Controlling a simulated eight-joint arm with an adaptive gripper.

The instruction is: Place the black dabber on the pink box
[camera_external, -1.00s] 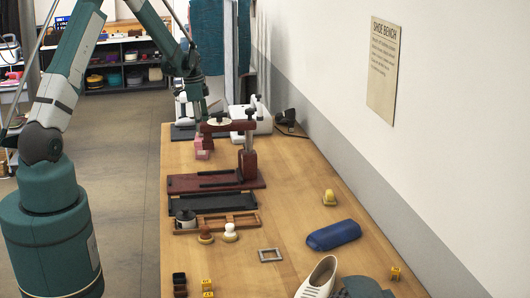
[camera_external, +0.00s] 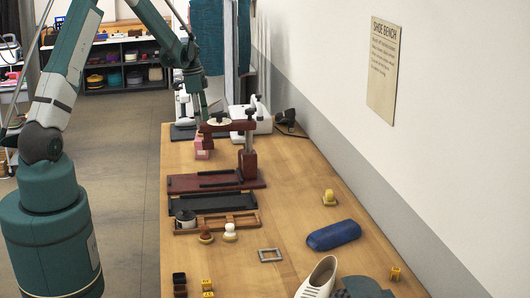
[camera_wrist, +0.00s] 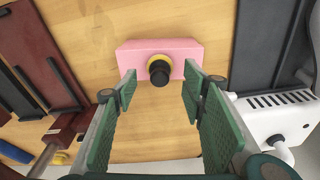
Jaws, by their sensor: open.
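The pink box (camera_wrist: 130,57) lies on the wooden bench in the wrist view. It also shows small at the far left of the bench in the external view (camera_external: 202,154). The black dabber (camera_wrist: 158,71), a black knob on a yellow base, appears upright on the box near its middle. In the external view I cannot make the dabber out behind my arm. My gripper (camera_wrist: 160,86) is open. Its green fingers are on both sides of the dabber, with clear gaps to it.
A dark red press stand (camera_external: 248,165) is near the box. A white machine (camera_wrist: 275,118) is right of my gripper in the wrist view. Nearer are a wooden tray (camera_external: 245,222), other dabbers (camera_external: 230,232), a blue case (camera_external: 333,235) and a white shoe (camera_external: 319,277).

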